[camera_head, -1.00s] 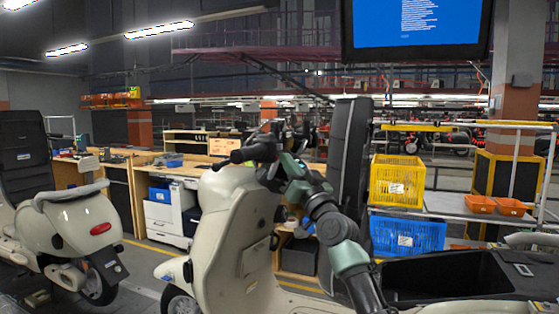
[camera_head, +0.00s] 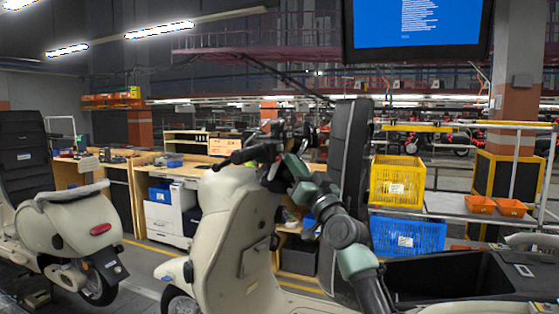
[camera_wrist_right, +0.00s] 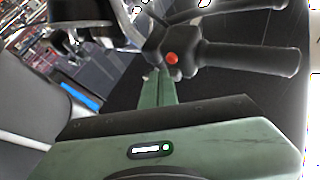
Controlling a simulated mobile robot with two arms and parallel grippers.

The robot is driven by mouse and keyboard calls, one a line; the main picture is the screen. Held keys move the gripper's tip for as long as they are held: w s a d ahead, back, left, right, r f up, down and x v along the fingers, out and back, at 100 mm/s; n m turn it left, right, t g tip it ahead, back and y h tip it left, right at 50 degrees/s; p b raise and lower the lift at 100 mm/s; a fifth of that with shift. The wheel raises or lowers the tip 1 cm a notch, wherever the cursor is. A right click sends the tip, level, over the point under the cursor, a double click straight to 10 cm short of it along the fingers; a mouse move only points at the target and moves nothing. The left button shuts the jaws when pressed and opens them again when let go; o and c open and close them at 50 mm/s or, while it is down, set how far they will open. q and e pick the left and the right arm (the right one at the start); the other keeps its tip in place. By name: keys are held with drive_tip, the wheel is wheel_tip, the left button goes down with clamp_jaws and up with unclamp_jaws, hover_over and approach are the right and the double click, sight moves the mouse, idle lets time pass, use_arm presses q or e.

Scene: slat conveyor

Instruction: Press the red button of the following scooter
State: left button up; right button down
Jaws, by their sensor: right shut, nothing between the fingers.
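A cream scooter (camera_head: 232,230) stands in front of me, its black handlebar grip (camera_head: 250,153) at the top. In the right wrist view, a round red button (camera_wrist_right: 172,57) sits on the black switch housing beside the handlebar grip (camera_wrist_right: 250,58). My right gripper (camera_head: 275,174) is at the handlebar. Its green fingers (camera_wrist_right: 160,78) are shut and empty, their tips just below the red button in the wrist picture. I cannot tell whether they touch the housing. The button is not distinguishable in the head view. My left gripper is out of view.
The scooter's black seat (camera_head: 350,150) stands raised behind my right arm, with an open storage box (camera_head: 440,275) at right. Another cream scooter (camera_head: 75,225) is at left. Yellow (camera_head: 397,180) and blue (camera_head: 407,236) crates stand on a rack beyond.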

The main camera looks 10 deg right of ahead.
drive_tip(key=s+d, duration=0.1)
drive_tip(key=d, duration=0.1)
drive_tip(key=s+d, duration=0.2)
idle(0.3)
idle(0.4)
